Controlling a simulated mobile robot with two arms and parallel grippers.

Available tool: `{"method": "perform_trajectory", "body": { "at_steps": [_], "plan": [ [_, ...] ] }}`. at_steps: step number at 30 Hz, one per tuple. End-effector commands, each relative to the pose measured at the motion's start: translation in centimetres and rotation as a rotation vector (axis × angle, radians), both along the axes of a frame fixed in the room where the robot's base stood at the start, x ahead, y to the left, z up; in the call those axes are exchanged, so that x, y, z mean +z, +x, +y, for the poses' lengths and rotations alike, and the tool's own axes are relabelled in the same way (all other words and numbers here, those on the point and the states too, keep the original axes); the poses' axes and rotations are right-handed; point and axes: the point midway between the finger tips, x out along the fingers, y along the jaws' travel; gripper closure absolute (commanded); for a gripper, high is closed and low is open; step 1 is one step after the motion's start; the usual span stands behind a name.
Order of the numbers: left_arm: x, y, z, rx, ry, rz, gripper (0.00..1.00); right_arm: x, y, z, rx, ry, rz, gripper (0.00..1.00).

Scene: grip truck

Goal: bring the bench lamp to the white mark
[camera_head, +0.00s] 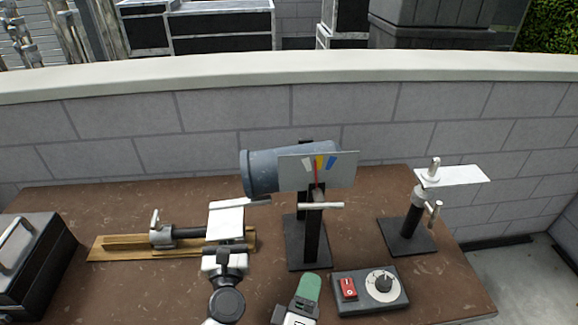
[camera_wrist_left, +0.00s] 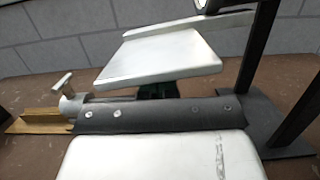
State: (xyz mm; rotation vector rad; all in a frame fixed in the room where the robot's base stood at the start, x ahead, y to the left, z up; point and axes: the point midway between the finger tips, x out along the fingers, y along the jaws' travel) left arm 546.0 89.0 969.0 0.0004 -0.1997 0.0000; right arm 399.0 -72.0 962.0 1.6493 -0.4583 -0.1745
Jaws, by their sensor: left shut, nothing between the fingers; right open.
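The bench lamp is most likely the blue-grey barrel (camera_head: 262,172) on a black upright stand in the middle of the bench. A grey plate (camera_head: 343,170) in front of it carries white, yellow and blue marks; a red pointer stands near the yellow one. The white mark (camera_head: 307,164) is left of the yellow. My left gripper (camera_head: 227,240) is shut and empty, left of the stand; its fingertips are not clear. My right gripper (camera_head: 306,288), green-tipped, is open at the stand's front, left of the control box (camera_head: 370,303), which has a red switch and a knob (camera_head: 383,283).
A wooden base (camera_head: 103,247) with a clamp and black rod lies left of the stand. A black case (camera_head: 40,265) sits at the left edge. A second stand (camera_head: 410,230) with a white plate stands right. A block wall (camera_head: 335,107) closes the back.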

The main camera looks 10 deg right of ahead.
Motion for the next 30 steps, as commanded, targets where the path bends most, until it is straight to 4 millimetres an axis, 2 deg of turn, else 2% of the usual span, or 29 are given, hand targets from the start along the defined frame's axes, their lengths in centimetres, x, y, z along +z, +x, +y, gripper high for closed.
{"method": "perform_trajectory", "body": {
  "at_steps": [9, 30],
  "plan": [
    [-1.0, 0.0, -0.3, 0.0, 0.0, -0.001, 1.0, -1.2, 0.0, 0.0, 0.0, 0.0, 0.0, 0.48],
    [-1.4, 0.0, -0.5, 0.001, -0.001, -0.001, 1.0, -1.6, 0.0, 0.0, 0.0, 0.0, 0.0, 0.48]
  ]
}}
